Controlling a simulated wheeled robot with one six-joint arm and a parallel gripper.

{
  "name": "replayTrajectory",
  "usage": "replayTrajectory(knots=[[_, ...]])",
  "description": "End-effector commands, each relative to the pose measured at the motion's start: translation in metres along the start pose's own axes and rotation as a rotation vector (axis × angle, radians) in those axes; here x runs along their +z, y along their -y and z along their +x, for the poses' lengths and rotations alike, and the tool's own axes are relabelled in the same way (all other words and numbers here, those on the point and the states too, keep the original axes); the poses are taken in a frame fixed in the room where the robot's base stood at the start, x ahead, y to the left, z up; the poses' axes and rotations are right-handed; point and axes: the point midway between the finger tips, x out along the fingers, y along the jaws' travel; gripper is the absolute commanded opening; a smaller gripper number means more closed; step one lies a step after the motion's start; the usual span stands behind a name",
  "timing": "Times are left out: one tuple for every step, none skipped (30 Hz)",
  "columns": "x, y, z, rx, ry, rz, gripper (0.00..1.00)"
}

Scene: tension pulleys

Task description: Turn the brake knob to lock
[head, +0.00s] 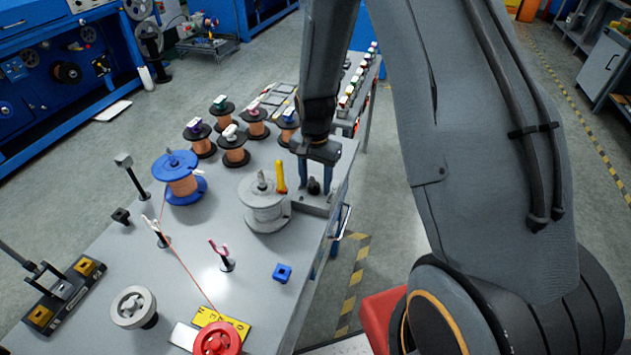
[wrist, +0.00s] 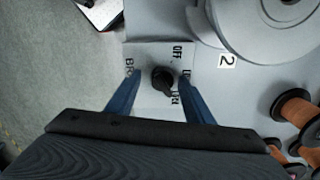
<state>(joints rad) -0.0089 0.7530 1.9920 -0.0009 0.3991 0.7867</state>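The brake knob (wrist: 162,79) is a small black knob on a light grey plate (wrist: 150,54) with partly hidden black lettering, "OFF" among it. In the head view the knob (head: 314,186) stands near the table's right edge, beside the grey spool. My gripper (wrist: 162,88) points down over the plate, its two blue fingers apart on either side of the knob. Gaps show between the fingers and the knob in the wrist view. In the head view my gripper (head: 314,184) is also spread around the knob. Part of the lettering is hidden by the fingers.
A grey spool (head: 264,212) and a yellow upright piece (head: 280,177) stand just left of my gripper. A blue spool (head: 180,184) and several copper spools (head: 235,152) stand farther off. A red knob (head: 218,340) is at the near edge.

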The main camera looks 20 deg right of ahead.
Motion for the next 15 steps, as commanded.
replayTrajectory(knots=[[0.001, 0.001, 0.000, -0.001, -0.001, -0.002, 0.47], [0.001, 0.001, 0.000, -0.001, -0.001, -0.003, 0.47], [0.001, 0.002, 0.000, -0.001, -0.001, -0.003, 0.47], [0.001, 0.002, 0.000, -0.001, -0.001, -0.004, 0.47], [0.001, 0.002, 0.000, -0.001, -0.001, -0.004, 0.47], [0.001, 0.002, -0.001, -0.001, -0.001, -0.004, 0.47], [0.001, 0.002, -0.001, -0.002, -0.001, -0.004, 0.47], [0.001, 0.002, -0.002, -0.002, -0.002, -0.004, 0.47], [0.001, 0.003, -0.004, -0.003, -0.002, -0.004, 0.47], [0.000, 0.003, -0.006, -0.003, -0.003, -0.004, 0.47], [0.000, 0.003, -0.009, -0.003, -0.003, -0.004, 0.47], [0.000, 0.003, -0.013, -0.003, -0.002, -0.004, 0.47], [0.000, 0.003, -0.017, -0.003, -0.003, -0.004, 0.47], [0.000, 0.003, -0.021, -0.004, -0.004, -0.004, 0.47], [0.000, 0.003, -0.026, -0.004, -0.004, -0.004, 0.47]])
